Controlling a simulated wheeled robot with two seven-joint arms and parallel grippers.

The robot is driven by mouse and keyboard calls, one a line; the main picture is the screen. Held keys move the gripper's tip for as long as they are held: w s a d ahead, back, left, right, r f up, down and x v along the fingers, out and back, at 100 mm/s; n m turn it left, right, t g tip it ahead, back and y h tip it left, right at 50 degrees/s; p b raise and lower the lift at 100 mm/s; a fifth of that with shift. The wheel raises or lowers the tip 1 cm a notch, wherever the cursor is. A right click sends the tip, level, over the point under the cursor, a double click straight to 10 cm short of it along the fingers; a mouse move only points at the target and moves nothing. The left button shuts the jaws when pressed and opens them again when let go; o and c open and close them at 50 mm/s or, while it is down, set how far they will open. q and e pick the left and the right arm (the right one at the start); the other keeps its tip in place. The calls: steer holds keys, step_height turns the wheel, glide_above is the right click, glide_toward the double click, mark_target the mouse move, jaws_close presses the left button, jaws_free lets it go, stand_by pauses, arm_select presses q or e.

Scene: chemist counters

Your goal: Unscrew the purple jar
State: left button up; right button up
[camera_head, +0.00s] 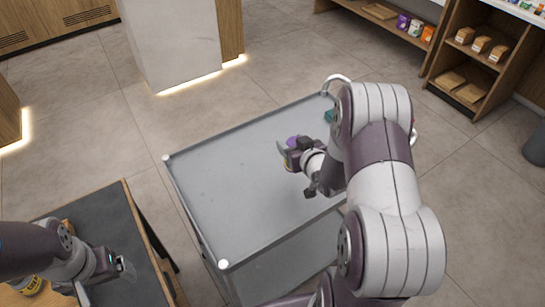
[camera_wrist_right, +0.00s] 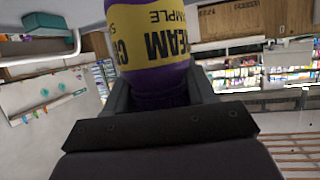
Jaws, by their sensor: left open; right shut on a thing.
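The purple jar (camera_wrist_right: 155,85) has a yellow label with dark lettering. In the right wrist view it fills the upper middle, between the fingers of my right gripper (camera_wrist_right: 160,95), which is shut on it. In the head view a small purple part of the jar (camera_head: 294,142) shows at my right gripper (camera_head: 287,155), over the grey cart; the gripper hides the rest. I cannot tell whether the jar touches the cart top. My left gripper (camera_head: 108,281) is open and empty at the lower left, over the dark counter, well away from the jar.
The grey cart (camera_head: 215,180) has a mostly bare top; a teal box (camera_head: 330,115) sits near its far right corner. Wooden shelves (camera_head: 480,60) stand at the upper right.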

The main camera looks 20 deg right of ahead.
steer(key=d, duration=0.1)
steer(key=d+r, duration=0.2)
steer(key=d, duration=0.1)
steer(key=shift+s+r, duration=0.25)
steer(key=shift+s, duration=0.1)
steer(key=o, duration=0.4)
jaws_close()
